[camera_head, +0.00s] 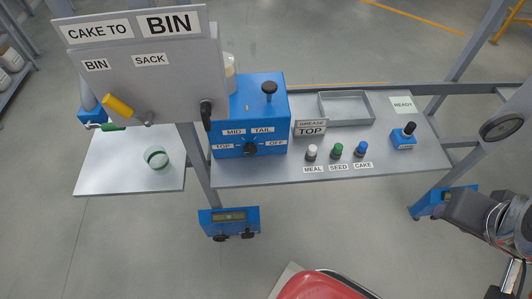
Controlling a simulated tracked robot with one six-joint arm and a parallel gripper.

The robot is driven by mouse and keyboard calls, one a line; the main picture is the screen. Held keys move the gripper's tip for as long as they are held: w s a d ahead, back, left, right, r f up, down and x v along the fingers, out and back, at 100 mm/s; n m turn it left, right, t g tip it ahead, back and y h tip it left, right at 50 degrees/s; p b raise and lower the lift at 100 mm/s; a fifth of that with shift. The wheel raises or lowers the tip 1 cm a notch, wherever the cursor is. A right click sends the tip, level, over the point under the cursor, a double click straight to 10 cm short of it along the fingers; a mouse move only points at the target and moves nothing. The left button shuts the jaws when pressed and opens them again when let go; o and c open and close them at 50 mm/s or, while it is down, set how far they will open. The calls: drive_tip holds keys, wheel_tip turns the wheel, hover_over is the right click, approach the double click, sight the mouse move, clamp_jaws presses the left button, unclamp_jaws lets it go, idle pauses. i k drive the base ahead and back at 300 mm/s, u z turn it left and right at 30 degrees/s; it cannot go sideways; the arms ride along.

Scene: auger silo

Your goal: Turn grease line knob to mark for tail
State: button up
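The grease line knob (250,149) is a small black dial on the front of a blue box (262,97) at the left of the bench. Labels surround it: TOP (223,147) at left, MID (234,132) at upper left, TAIL (262,130) at upper right and OFF (276,143) at right. The knob is too small to tell which mark it points at. A card (311,128) right of the box reads GREASE TOP. Parts of my arm show at the right edge, well away from the knob. I make out no gripper fingers, and nothing touches the knob.
A grey panel (150,75) with BIN and SACK labels and a yellow-handled lever stands left of the box. A glass (157,158) stands on the left shelf.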

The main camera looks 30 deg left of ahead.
sight(249, 149)
drive_tip(key=z, duration=0.15)
drive_tip(key=k, duration=1.45)
drive_tip(key=u, duration=1.9)
drive_tip(key=i, duration=0.8)
